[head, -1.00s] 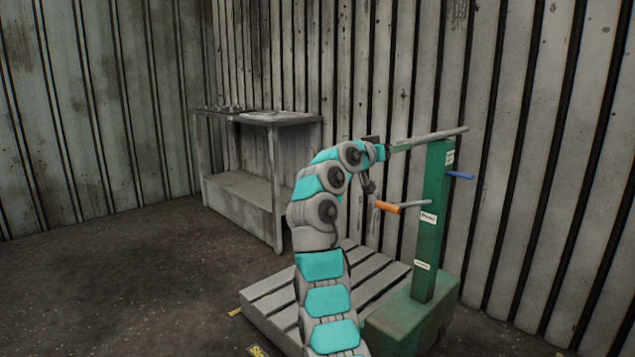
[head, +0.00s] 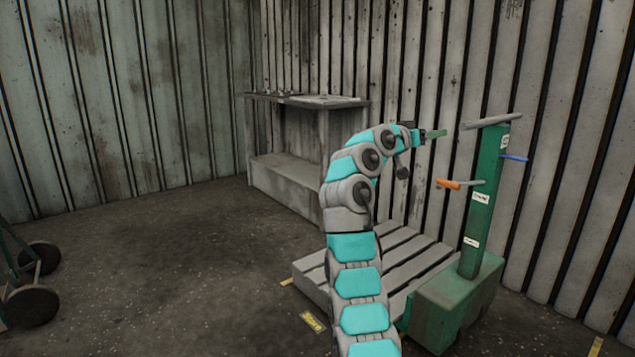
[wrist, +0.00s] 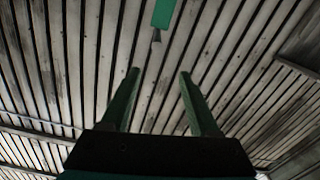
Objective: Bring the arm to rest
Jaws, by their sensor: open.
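My gripper (head: 435,134) is at the end of my raised, bent arm in the head view. It points right, toward the green post (head: 484,205), and is apart from it. In the wrist view, my gripper (wrist: 159,80) has two green fingers spread wide with nothing between them. The grey top peg (head: 492,121) of the post is just right of my fingers in the head view. In the wrist view, the peg's end (wrist: 156,37) shows beyond the fingertips, below a green part of the post (wrist: 163,12).
The post has a lower peg with an orange end (head: 449,184) and a blue peg (head: 515,158). A slatted pallet (head: 405,250) lies beside its green base (head: 455,300). A grey bench (head: 285,185) stands behind. A wheeled cart (head: 35,270) is at left. Floor between is clear.

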